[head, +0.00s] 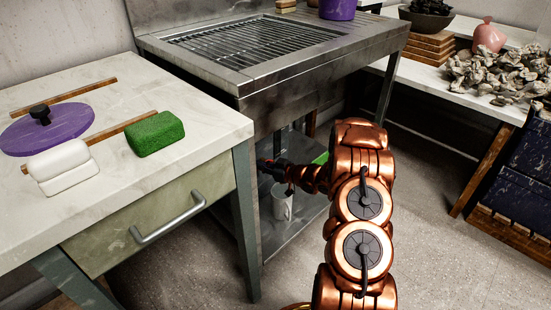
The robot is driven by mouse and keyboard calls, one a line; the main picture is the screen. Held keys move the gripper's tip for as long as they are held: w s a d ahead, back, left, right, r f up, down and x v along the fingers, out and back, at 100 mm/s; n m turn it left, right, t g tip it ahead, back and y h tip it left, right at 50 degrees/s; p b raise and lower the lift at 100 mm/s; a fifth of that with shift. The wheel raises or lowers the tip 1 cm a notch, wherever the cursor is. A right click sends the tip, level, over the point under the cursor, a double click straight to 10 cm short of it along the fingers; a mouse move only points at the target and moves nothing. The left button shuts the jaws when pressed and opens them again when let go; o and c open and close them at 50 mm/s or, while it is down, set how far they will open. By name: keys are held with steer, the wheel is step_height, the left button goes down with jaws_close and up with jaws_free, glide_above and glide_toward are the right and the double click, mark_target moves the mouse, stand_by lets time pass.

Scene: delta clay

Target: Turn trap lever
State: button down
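No trap lever can be made out. The metal stand with a grated top (246,78) is in the middle of the head view, and the space under it is partly hidden by my arm and a table leg. My copper-coloured arm reaches in below the grated top. My gripper (268,163) is small and dark at the arm's far end, beside the stand's front left leg. A small red part shows there, but I cannot tell what it belongs to. Whether the fingers are open or touch anything is too small to see.
A white mug (282,203) stands on the stand's lower shelf (290,230), close under my arm. Left is a table (100,135) with a drawer, green block (155,134) and purple disc (42,132). A shell-covered bench (440,78) stands right. Floor (435,245) is clear right of my arm.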

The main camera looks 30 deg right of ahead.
steer(key=shift+s+a+f, duration=0.2)
steer(key=shift+a+f, duration=0.1)
steer(key=shift+f, duration=0.25)
steer(key=s+d+r+p, duration=0.4)
steer(key=s+r+p, duration=0.2)
steer(key=s, duration=0.5)
steer(key=s+d+f+m+p, duration=0.35)
steer(key=m+p, duration=0.25)
steer(key=m, duration=1.2)
steer(key=b+x, duration=0.3)
steer(key=x, duration=1.1)
steer(key=shift+w+d+f, duration=0.2)
steer(key=shift+d+f, duration=0.05)
steer(key=shift+h, duration=0.3)
